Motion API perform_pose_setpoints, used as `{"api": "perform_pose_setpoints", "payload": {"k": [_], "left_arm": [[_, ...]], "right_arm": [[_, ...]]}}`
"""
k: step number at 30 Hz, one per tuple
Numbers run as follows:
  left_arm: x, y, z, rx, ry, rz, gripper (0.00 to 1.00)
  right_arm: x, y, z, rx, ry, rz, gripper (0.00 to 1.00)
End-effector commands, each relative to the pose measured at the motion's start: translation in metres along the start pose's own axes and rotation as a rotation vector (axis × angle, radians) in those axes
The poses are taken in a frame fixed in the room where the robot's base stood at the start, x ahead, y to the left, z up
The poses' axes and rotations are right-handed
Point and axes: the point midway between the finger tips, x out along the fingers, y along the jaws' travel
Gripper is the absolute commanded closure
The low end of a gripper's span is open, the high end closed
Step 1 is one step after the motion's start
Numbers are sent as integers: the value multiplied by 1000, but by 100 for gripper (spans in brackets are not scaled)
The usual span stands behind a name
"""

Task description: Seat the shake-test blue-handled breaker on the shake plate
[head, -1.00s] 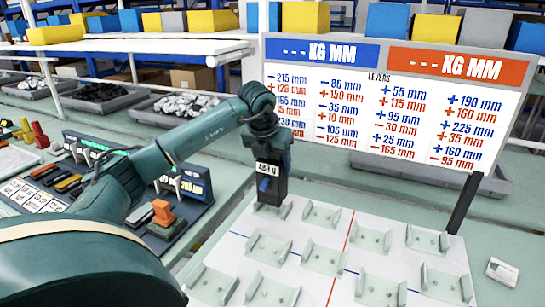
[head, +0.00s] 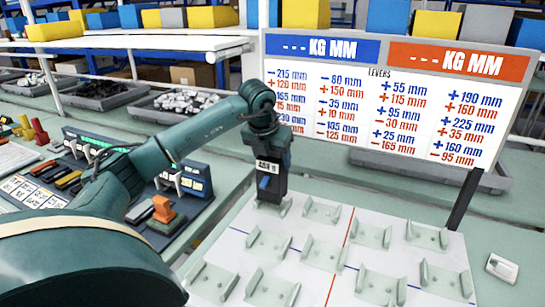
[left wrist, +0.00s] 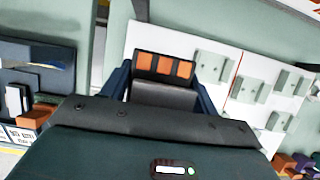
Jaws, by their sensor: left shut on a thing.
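My left gripper (head: 270,188) points down and is shut on a dark breaker (head: 263,195) with a small blue part on its front, over the far-left corner of the shake plate. In the left wrist view, the breaker (left wrist: 165,67) shows between the gripper's fingers (left wrist: 164,84) as a dark block with orange squares. The white shake plate (head: 300,257) carries several pale cradles and is crossed by red and blue lines. The breaker's lower end is close to the far-left cradle (head: 282,208); I cannot tell whether it touches. My right gripper is not in view.
A board with mm figures (head: 390,110) stands behind the plate. A dark rack of breakers (head: 185,180) stands to the left, with an orange-handled piece (head: 163,209) in front. A small white device (head: 501,268) lies right of the plate. Grey bins line the back.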

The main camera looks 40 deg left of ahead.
Motion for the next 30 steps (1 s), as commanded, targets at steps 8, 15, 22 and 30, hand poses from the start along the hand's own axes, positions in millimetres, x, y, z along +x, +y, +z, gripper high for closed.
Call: {"api": "perform_pose_setpoints", "payload": {"k": [8,15,22,30], "left_arm": [[-2,0,1,-1,-4,-1,99],[-1,0,1,-1,-4,-1,99],[-2,0,1,-1,-4,-1,99],[-1,0,1,-1,-4,-1,99]], "right_arm": [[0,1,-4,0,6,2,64],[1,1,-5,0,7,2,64],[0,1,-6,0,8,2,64],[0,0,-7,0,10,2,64]]}}
